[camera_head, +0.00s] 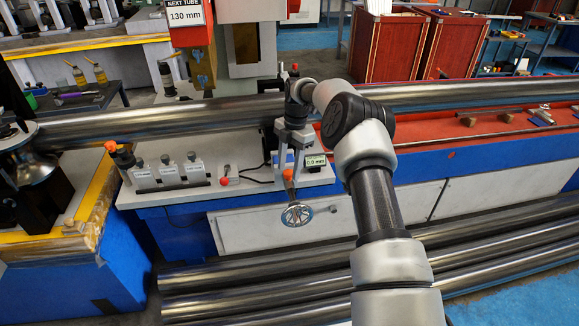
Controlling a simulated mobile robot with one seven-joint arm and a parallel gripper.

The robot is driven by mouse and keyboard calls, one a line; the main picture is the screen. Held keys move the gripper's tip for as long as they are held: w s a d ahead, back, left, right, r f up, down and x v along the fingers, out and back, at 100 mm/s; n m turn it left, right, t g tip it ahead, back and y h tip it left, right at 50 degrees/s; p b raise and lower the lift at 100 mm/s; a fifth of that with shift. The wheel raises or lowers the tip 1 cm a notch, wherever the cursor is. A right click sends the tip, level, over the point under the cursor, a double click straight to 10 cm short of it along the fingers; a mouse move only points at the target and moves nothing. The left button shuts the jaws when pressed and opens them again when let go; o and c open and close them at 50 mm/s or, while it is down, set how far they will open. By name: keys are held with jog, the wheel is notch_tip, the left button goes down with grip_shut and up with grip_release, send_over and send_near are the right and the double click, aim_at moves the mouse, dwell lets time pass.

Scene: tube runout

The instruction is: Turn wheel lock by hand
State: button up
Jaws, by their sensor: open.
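A small chrome handwheel (297,214) with spokes sits on the front of the bench, below an orange-tipped lever (289,175). I cannot tell from its look whether it is the wheel lock. My gripper (290,163) hangs from my wrist in front of the long steel tube, pointing down. It is open and seems empty, above the handwheel and apart from it. Its fingertips are small and partly merge with the bench fittings behind. The long steel tube (190,118) lies level across the bench, partly hidden behind my arm.
A small display (316,160) reading 0.5 mm stands right of my gripper. A roller support (35,165) carries the tube's left end. Several tubes (250,272) lie low in front. A sign (184,12) reads 130 mm.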

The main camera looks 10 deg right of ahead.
jog(key=shift+r+p, duration=1.6)
jog(key=shift+r, duration=1.4)
